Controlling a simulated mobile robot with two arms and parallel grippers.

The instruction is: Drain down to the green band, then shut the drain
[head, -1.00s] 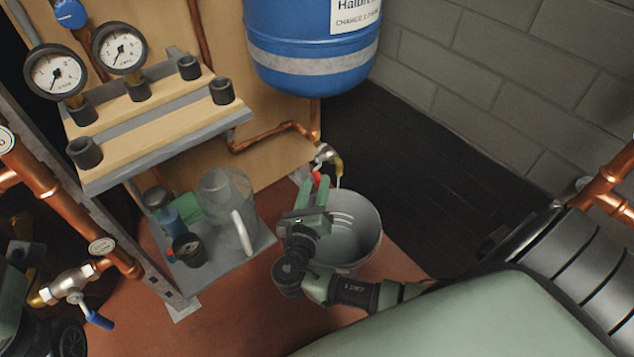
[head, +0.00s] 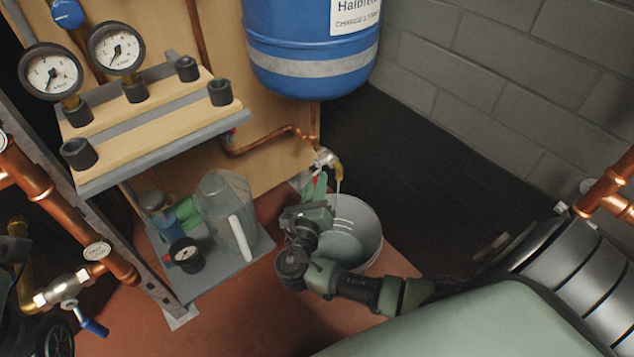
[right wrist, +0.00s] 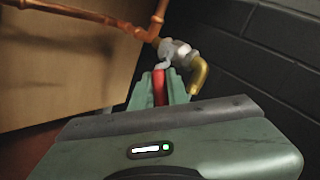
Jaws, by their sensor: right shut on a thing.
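The drain valve (head: 326,158) sits at the end of a copper pipe below the blue vessel. A thin stream falls from its brass spout (head: 338,172) into a grey bucket (head: 371,238). My right gripper (head: 319,184) reaches over the bucket to the valve. In the right wrist view its green fingers are shut on the red drain lever (right wrist: 159,88), below the valve body (right wrist: 175,52). Two round gauges, left (head: 51,71) and right (head: 117,48), stand at upper left; I cannot make out a green band on either. My left gripper is not in view.
The blue vessel (head: 310,45) hangs above the drain. A shelf (head: 150,150) with black caps juts out at left. A clear jug (head: 222,215) and small items stand on a grey plate beside the bucket. A blue-handled valve (head: 92,326) is at lower left.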

